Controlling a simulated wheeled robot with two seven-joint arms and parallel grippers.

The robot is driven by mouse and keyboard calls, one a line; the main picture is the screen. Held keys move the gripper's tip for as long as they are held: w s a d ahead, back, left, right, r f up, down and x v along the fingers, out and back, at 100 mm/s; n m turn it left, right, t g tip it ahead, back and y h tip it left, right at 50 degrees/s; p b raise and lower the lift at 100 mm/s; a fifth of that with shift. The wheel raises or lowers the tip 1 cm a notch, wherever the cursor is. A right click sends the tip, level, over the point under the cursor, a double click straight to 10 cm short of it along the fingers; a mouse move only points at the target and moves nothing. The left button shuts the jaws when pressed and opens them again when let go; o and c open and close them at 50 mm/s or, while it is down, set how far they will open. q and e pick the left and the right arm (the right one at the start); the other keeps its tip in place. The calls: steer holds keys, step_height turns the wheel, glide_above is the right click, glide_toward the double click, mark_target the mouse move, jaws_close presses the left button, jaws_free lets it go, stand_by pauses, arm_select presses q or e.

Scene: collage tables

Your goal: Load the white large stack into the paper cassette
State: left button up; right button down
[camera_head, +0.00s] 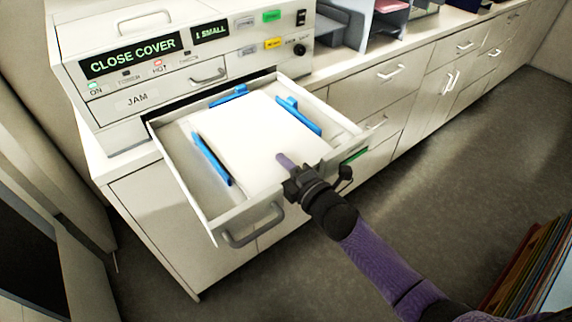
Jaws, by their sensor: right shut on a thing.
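The paper cassette (212,217) is a white drawer pulled out of the copier, with a grey handle on its front. Blue guides stand inside it: one on the left (211,158), one at the back (229,95) and one on the right (299,116). The white large stack (245,140) lies flat inside the cassette between the guides. My right gripper (288,168) is over the front edge of the stack, shut on it; the fingertips partly cover that edge. My left gripper is not in view.
The copier (150,60) shows "CLOSE COVER" and "1 SMALL" displays and a "JAM" panel. Grey trays (385,28) stand on the counter to the right. Cabinets with handles run along it. Coloured folders (530,265) are at lower right. The floor (440,160) between is clear.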

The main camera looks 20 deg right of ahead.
steer(key=c, duration=0.6)
jaws_free()
steer(key=shift+c, duration=0.2)
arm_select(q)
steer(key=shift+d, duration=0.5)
arm_select(e)
steer(key=shift+o, duration=0.4)
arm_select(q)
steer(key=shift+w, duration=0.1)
arm_select(e)
steer(key=shift+s, duration=0.15)
arm_select(q)
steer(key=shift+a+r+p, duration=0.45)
steer(key=shift+p, duration=0.05)
arm_select(e)
steer(key=v, duration=0.9)
steer(key=shift+s+d, duration=0.2)
steer(key=shift+s, duration=0.1)
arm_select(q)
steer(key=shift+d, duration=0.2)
